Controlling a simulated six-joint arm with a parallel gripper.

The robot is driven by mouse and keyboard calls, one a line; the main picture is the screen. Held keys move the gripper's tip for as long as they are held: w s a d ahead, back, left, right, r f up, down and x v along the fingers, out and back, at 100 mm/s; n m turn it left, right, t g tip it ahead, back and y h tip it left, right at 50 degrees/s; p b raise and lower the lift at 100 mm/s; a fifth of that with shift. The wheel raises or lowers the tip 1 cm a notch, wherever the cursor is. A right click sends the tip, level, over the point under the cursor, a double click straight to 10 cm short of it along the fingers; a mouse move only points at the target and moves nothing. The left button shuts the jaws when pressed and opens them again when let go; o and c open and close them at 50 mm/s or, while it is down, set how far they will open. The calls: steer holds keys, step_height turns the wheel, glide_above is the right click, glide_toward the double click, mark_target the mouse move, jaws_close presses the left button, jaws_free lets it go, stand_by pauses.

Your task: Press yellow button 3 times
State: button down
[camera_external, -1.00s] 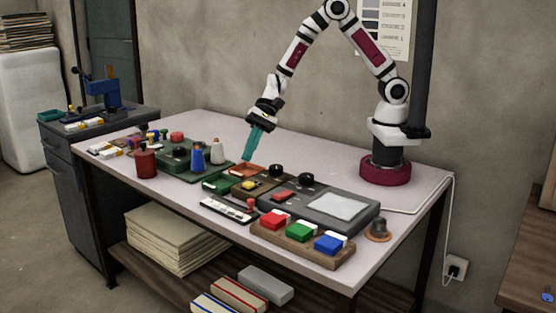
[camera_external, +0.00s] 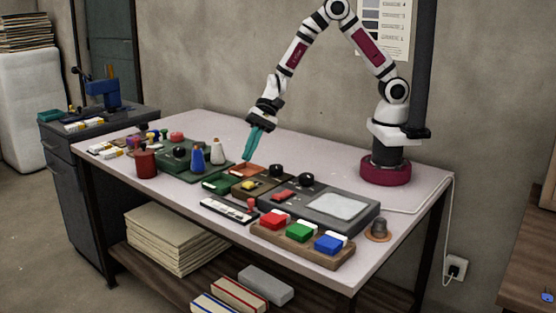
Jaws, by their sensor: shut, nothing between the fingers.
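A small yellow button (camera_external: 249,185) sits on a low brown box (camera_external: 266,183) near the middle of the table. My gripper (camera_external: 247,157) has teal fingers that point down and slightly left. It is shut and empty. Its tips are above the table, higher in the picture than the yellow button and close to an open orange-red tray (camera_external: 245,170). The tips do not touch the button. The exact height of the tips is hard to tell.
Black knobs (camera_external: 277,170) stand right of the button. A grey panel (camera_external: 320,205) and a wooden block with red, green and blue buttons (camera_external: 300,232) lie to the right. The back of the table is clear.

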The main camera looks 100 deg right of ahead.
steer(key=shift+r, duration=0.1)
stand_by(0.3)
step_height(320, 180, up, 4)
steer(key=shift+f, duration=0.15)
glide_toward(249, 185)
steer(key=shift+w+a+f, duration=0.7)
steer(key=shift+w+a, duration=0.2)
steer(key=shift+w+a+f, duration=0.65)
steer(key=shift+w+a, duration=0.2)
steer(key=shift+a, duration=0.1)
stand_by(0.8)
steer(key=shift+f, duration=0.4)
